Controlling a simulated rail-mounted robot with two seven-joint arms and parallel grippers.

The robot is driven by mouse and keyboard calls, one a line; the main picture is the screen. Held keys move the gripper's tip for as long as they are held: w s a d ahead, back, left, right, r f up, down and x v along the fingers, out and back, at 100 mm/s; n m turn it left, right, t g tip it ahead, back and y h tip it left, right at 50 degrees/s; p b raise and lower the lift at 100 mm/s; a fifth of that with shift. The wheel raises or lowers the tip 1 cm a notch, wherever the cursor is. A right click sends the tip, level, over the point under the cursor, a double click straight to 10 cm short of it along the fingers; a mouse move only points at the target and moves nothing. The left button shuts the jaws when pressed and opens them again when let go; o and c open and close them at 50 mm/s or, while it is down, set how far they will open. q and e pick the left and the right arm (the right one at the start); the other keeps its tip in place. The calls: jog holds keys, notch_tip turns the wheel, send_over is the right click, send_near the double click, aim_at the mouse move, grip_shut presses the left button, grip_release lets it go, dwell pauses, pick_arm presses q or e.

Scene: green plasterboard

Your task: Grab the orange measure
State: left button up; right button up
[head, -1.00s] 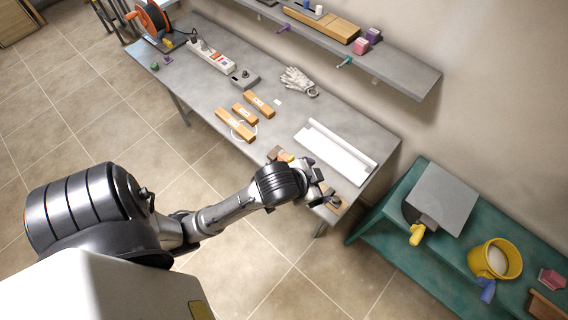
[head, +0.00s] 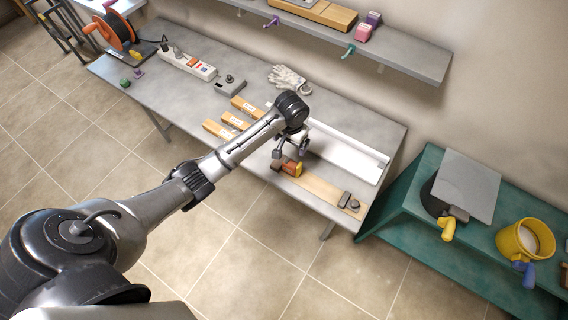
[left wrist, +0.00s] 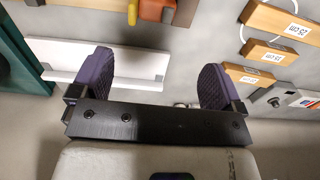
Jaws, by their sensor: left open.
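The orange measure (head: 292,168) lies near the front edge of the grey workbench (head: 370,150), at the left end of a wooden board, beside a small dark red-brown piece. In the left wrist view it seems to be the orange block (left wrist: 155,10) at the top edge, partly cut off. My left gripper (head: 289,153) is over the bench just behind the measure, open and empty. Its purple finger pads are spread wide in the left wrist view (left wrist: 155,85), with no object between them. My right gripper is not in view.
The wooden board (head: 325,190) carries a grey block and a dark knob. A white channel (head: 345,155) lies behind. Several wooden blocks (head: 235,121) with labels lie left of the gripper. A green table (head: 400,210) stands to the right.

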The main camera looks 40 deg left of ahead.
aim_at(290, 163)
pick_arm(q)
jog(key=f, duration=1.3)
jog(key=shift+d+f+b, duration=0.2)
jog(key=shift+f+b, duration=0.15)
jog(key=c, duration=1)
